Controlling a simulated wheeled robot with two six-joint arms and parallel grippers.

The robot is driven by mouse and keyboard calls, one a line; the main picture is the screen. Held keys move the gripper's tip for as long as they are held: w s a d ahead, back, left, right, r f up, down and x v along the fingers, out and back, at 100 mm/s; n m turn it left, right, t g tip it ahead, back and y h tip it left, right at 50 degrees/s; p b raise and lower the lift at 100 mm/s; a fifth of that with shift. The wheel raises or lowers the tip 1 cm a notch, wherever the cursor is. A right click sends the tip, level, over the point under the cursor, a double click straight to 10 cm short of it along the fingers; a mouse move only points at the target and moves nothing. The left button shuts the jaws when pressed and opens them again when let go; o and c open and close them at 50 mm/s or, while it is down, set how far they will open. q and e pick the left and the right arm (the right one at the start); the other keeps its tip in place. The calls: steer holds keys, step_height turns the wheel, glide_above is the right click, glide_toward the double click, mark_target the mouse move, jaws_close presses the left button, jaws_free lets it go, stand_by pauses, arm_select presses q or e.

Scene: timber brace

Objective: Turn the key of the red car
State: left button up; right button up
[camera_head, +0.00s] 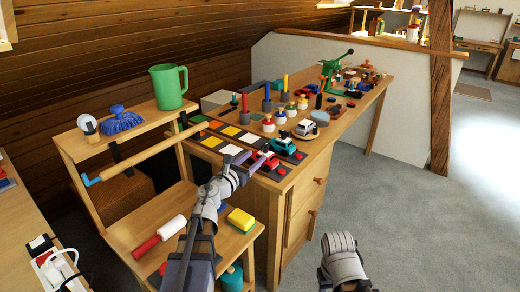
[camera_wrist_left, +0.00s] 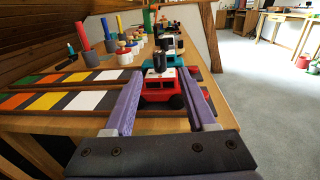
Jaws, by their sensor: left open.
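The red car (camera_head: 266,158) is a small toy near the front edge of the wooden workbench, beside a teal car. In the left wrist view the red car (camera_wrist_left: 160,88) lies between the two purple fingers of my left gripper (camera_wrist_left: 162,78), which are apart and not visibly closed on anything. A dark upright piece (camera_wrist_left: 158,60) shows at the car's top; I cannot tell whether it is the key. In the head view my left gripper (camera_head: 243,165) is just left of the red car. Only a grey part of my right arm shows; its gripper is out of view.
The teal car (camera_head: 284,146) is right behind the red one. Colored strips (camera_head: 222,141) lie to the left, and pegs and toys stand farther back. A green jug (camera_head: 168,87) and a yellow sponge (camera_head: 241,219) are on the side stand. Open floor lies right.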

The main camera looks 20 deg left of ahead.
mark_target(263, 150)
arm_select(q)
steer(key=x, duration=0.7)
steer(key=shift+w, duration=0.35)
jaws_close()
stand_by(0.3)
